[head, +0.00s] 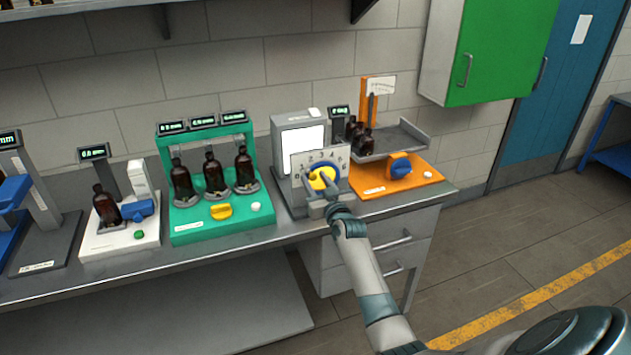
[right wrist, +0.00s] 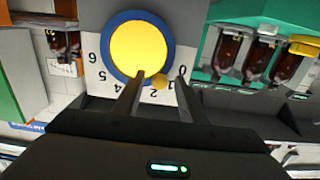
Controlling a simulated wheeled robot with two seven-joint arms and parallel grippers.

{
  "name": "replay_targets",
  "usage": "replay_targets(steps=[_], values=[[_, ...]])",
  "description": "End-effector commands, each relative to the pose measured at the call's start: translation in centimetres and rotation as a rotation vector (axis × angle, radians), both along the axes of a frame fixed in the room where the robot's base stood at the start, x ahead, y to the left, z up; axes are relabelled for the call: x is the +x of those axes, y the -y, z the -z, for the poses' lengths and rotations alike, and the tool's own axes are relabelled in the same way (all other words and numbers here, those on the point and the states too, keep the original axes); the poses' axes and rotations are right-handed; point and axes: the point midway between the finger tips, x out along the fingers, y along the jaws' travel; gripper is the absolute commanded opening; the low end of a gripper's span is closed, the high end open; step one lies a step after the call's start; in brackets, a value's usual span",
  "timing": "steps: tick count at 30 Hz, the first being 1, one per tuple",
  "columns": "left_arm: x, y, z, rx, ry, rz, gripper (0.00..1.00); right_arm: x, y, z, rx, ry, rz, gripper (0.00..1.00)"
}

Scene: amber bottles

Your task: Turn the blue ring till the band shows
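The blue ring (head: 311,169) surrounds a round yellow face on a white plate with numbers, on the grey unit. My right gripper (head: 325,184) reaches the dial from the front. The lit white screen (head: 303,138) behind the plate looks blank; I see no band. My left gripper is out of view.
A green stand (head: 190,232) with amber bottles is left of the unit. An orange base (head: 425,176) with a blue knob (head: 400,166) is close on the right. A white station (head: 95,243) with one bottle stands further left. The bench's front edge lies below the dial.

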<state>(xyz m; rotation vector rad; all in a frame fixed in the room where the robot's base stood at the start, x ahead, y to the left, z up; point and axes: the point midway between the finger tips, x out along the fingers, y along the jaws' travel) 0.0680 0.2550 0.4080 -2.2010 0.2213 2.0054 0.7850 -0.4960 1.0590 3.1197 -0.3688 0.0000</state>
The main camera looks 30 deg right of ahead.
Motion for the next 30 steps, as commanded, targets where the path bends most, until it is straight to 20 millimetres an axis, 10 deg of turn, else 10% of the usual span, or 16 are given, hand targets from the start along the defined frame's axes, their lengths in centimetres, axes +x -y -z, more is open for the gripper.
replay_targets(steps=[6,30], values=[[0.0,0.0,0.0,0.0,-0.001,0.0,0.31,0.0,0.0,0.0,0.0,0.0,0.0,0.0],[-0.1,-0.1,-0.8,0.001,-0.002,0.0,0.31,-0.4,1.8,-1.4,0.424,0.101,0.001,0.0]])
